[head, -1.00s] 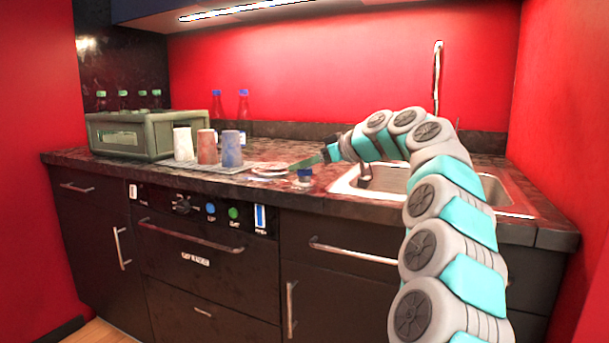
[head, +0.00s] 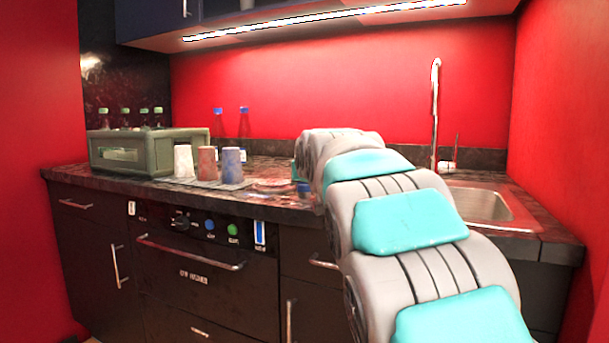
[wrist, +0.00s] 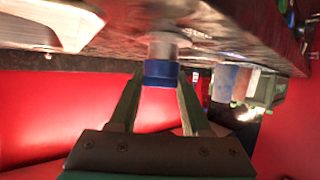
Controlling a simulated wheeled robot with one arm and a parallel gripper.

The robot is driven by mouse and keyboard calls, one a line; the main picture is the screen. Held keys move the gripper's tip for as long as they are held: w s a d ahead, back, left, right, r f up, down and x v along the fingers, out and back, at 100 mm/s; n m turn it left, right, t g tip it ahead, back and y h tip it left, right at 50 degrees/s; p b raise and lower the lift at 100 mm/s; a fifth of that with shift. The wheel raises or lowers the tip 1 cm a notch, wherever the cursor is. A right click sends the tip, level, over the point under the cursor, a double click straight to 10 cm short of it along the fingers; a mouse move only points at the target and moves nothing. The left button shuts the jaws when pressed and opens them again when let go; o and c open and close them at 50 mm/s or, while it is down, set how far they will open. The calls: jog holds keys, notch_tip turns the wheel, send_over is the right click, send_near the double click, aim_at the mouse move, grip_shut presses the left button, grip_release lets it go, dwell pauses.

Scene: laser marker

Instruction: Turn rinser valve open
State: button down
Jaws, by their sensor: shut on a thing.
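The rinser valve (head: 303,189) is a small fitting with a blue cap on the counter, left of the sink. In the wrist view, which is upside down, the blue cap (wrist: 161,74) and its pale body stand out from the counter. My gripper (wrist: 160,84) has one finger on each side of the blue cap and is shut on it. In the head view my arm covers most of the gripper and part of the valve. How far the valve is turned cannot be told.
The sink (head: 480,204) and tall tap (head: 435,110) are to the right. Three cups, white (head: 183,161), reddish (head: 207,163) and blue (head: 232,166), stand to the left, near a green-grey crate (head: 125,155). Plates (head: 270,186) lie close to the valve.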

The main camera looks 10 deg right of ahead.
jog(key=m+g+h+p, duration=0.1)
jog(key=m+h+p, duration=0.1)
jog(key=m+h, duration=0.2)
jog(key=shift+r+h, duration=0.15)
jog(key=shift+h, duration=0.25)
jog(key=shift+m+g+h+p, duration=0.4)
jog(key=shift+m+g+h, duration=0.3)
jog(key=shift+m+h, duration=0.4)
jog(key=shift+m, duration=0.4)
jog(key=shift+c, duration=1.8)
grip_release()
jog(key=shift+a, duration=0.1)
jog(key=b+v, duration=0.1)
jog(key=v, duration=0.6)
jog(key=shift+s+a, duration=0.25)
